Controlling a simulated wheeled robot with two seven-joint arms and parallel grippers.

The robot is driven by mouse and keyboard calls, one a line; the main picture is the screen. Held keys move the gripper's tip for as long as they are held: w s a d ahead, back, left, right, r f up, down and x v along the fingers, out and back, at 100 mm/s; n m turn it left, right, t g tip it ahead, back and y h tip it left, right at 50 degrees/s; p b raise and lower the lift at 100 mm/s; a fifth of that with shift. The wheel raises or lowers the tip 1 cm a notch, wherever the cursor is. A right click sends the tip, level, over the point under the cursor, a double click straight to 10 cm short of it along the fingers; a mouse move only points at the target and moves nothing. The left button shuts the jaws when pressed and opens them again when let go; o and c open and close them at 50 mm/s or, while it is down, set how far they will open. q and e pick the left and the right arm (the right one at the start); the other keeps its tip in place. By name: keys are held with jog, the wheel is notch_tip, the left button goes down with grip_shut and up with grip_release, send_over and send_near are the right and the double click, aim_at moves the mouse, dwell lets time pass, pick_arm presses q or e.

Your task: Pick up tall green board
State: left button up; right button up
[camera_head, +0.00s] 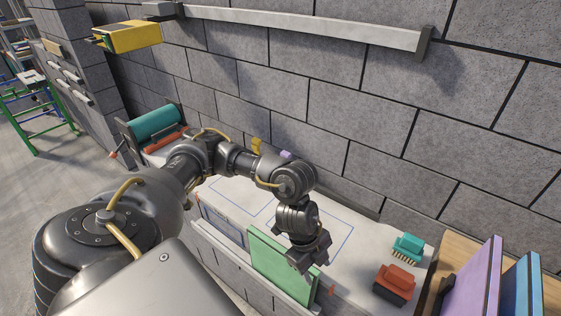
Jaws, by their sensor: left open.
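The tall green board (272,268) stands upright at the front edge of the light worktop, seen at the lower middle of the head view. My left gripper (306,264) is open, pointing down at the right end of the board, close to its upper edge. Whether the fingers touch or straddle the board cannot be told, as the gripper hides that corner. My left arm comes in from the left and covers part of the worktop. My right gripper does not show.
A grey-blue framed panel (222,220) stands left of the board. A teal brush (408,246) and a red block (395,284) lie to the right. Purple (475,283) and blue (522,287) boards stand at far right. A block wall (370,110) closes the back.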

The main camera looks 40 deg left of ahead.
aim_at(282, 249)
pick_arm(q)
jog(key=a+y, duration=0.1)
jog(key=a, duration=0.3)
jog(key=a+r+n+y, duration=0.1)
jog(key=a, duration=0.3)
jog(key=a+r+n+g+y, duration=0.1)
jog(key=a, duration=0.2)
jog(key=shift+a+r, duration=0.25)
jog(key=shift+a, duration=0.15)
jog(key=shift+f+b, duration=0.4)
jog(key=shift+f, duration=2.45)
jog(key=shift+a+f+p, duration=0.15)
jog(key=shift+f+p, duration=0.1)
jog(key=shift+f, duration=1.1)
jog(key=shift+a+f+p, duration=0.1)
jog(key=shift+f+p, duration=0.1)
jog(key=shift+f, duration=1.1)
grip_shut()
